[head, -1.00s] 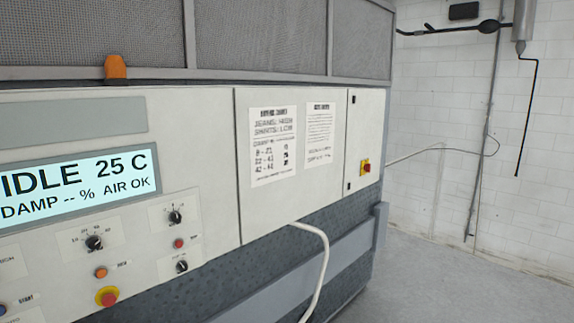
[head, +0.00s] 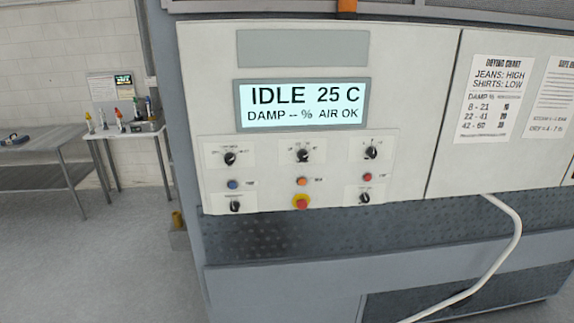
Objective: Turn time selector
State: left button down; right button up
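Two more sit lower: a lower left knob (head: 235,206) and a lower right knob (head: 364,198). The labels are too small to tell which is the time selector. The display (head: 304,105) above reads IDLE 25 C, DAMP -- %, AIR OK. Neither of my grippers is in view.
Blue (head: 233,184), orange (head: 302,182) and red (head: 367,177) buttons and a red emergency stop (head: 301,202) sit among the knobs. A white hose (head: 508,245) hangs at the right. A side table (head: 127,129) with bottles and a bench (head: 40,165) stand left.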

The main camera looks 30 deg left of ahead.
aim_at(303, 154)
jog(key=u, duration=0.25)
jog(key=k, duration=0.4)
jog(key=u, duration=1.1)
jog(key=i, duration=1.05)
jog(key=z, duration=0.05)
